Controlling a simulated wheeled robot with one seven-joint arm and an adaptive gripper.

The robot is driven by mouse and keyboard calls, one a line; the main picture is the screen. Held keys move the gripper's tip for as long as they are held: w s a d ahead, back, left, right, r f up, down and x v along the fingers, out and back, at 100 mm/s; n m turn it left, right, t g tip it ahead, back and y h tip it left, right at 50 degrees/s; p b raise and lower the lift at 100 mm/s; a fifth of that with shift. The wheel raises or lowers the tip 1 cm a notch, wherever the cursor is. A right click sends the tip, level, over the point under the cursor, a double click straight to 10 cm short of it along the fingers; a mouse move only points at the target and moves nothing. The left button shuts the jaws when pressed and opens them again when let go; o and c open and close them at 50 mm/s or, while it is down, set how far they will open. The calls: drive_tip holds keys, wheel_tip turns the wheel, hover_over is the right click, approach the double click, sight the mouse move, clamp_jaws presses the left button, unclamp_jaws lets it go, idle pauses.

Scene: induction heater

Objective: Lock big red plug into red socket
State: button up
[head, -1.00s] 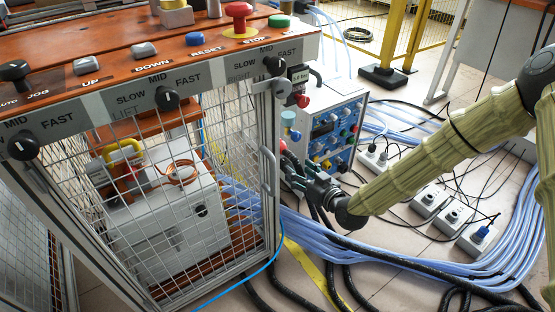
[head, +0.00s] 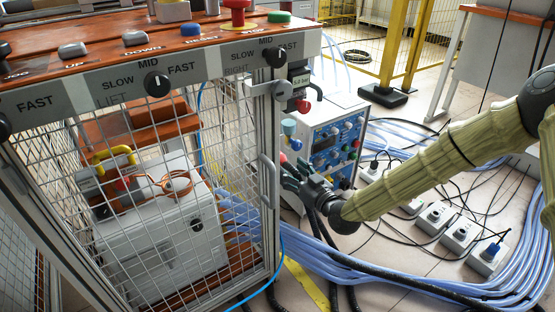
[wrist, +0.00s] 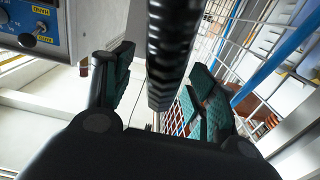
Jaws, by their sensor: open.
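My gripper (head: 292,177) is open beside the left side of the blue-fronted control unit. A small red piece (head: 283,158) shows just above its fingertips. I cannot tell whether this is the big red plug or the red socket. In the wrist view, the two green-padded fingers (wrist: 160,98) are spread apart. A thick black ribbed hose (wrist: 174,50) runs in the gap between them, with space on both sides. The hose's end and any plug on it are not clear.
The control unit (head: 340,140) stands behind the gripper, with pale blue fittings (head: 289,128) on its side. The mesh cage (head: 150,220) and its door handle (head: 268,178) are close on the left.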

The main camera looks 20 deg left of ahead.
drive_tip(key=shift+b+x, duration=0.5)
drive_tip(key=shift+x, duration=3.55)
drive_tip(key=shift+p, duration=0.5)
drive_tip(key=shift+c, duration=0.2)
clamp_jaws()
drive_tip(key=shift+p+v, duration=1.05)
drive_tip(key=shift+v, duration=1.95)
